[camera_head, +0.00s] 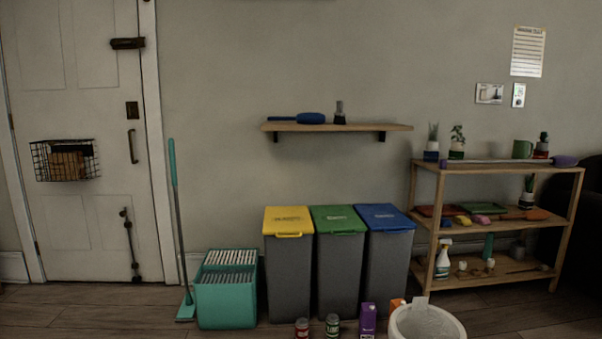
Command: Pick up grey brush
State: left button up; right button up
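No brush that is clearly grey stands out. A small upright grey item with a dark base (339,113) stands on the wall shelf (385,127); it may be a brush, but it is too small to tell. A blue duster-like brush (311,118) lies to its left on the same shelf. A long grey-handled tool with a purple head (565,160) lies along the top of the wooden rack (425,167). Neither of my grippers is in view.
Bins with yellow (288,220), green (337,219) and blue (385,217) lids stand below the shelf. A teal box (226,305) and broom (179,225) are left. Cans, cartons and a white bin (428,325) stand in front. A door (75,220) is far left.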

aim_at(340, 119)
jog(key=i+l+z, duration=0.2)
jog(key=l+z, duration=0.2)
jog(key=i+l+z, duration=0.2)
jog(key=z, duration=0.25)
jog(key=i+l+z, duration=0.25)
jog(key=z, duration=0.15)
jog(key=i+z, duration=0.4)
jog(key=i+l+z, duration=0.25)
jog(key=i+z, duration=0.2)
jog(key=i+l+z, duration=0.1)
jog(key=i+z, duration=0.35)
jog(key=i+u, duration=0.3)
jog(key=i, duration=0.15)
jog(key=i+l+u, duration=0.1)
jog(key=i+u, duration=0.15)
jog(key=i, duration=0.15)
jog(key=i+j+u, duration=0.1)
jog(key=u, duration=0.35)
jog(key=i+u, duration=0.35)
jog(key=u, duration=0.15)
jog(key=i+l+u, duration=0.1)
jog(key=u, duration=0.35)
jog(key=i+l+u, duration=0.2)
jog(key=i+u, duration=0.15)
jog(key=u, duration=0.15)
jog(key=i+l+u, duration=0.15)
jog(key=u, duration=0.3)
